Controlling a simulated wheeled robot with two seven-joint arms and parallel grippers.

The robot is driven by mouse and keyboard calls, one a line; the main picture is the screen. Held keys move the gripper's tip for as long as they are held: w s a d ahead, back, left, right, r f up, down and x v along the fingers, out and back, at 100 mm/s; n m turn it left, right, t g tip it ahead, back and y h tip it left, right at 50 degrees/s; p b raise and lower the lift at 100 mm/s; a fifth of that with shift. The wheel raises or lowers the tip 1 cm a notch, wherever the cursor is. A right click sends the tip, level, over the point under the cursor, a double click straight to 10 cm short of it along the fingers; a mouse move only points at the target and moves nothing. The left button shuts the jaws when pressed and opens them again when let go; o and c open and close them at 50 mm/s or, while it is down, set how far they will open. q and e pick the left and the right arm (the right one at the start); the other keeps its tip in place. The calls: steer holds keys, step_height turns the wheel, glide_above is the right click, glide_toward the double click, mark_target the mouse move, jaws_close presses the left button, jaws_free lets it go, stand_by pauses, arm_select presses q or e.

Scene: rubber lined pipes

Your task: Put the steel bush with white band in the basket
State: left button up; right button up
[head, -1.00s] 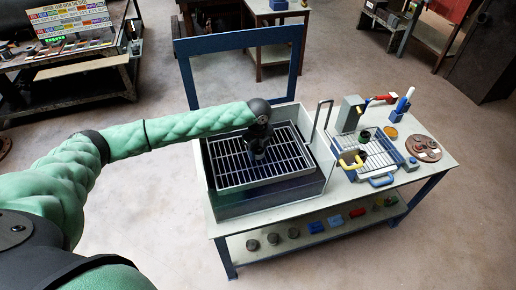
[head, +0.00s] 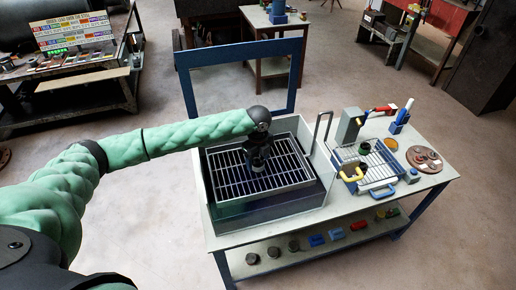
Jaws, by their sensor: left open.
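My left gripper (head: 259,163) points down over the metal grid (head: 232,188) inside the open grey tank (head: 208,212). It is open, and I see nothing clearly between its fingers. A wire basket (head: 385,168) with a yellow handle and a blue handle sits on the table to the right of the tank. A dark green ring-like part (head: 364,149) shows at the basket's back left. I cannot pick out the steel bush with white band for certain; the parts are too small, and the gripper hides some of the grid. My right gripper is out of view.
A round brown board (head: 424,158) with small parts lies at the table's right end. A grey upright block (head: 350,127) and a blue holder (head: 397,127) stand behind the basket. Several dark cylinders and coloured blocks (head: 316,240) sit on the lower shelf. A blue frame (head: 292,78) rises behind the tank.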

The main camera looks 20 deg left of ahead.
mark_target(258, 162)
arm_select(q)
step_height(258, 162, up, 9)
steer(key=b, duration=0.3)
steer(key=shift+f, duration=0.2)
steer(key=shift+r+b, duration=0.3)
steer(key=shift+r, duration=0.55)
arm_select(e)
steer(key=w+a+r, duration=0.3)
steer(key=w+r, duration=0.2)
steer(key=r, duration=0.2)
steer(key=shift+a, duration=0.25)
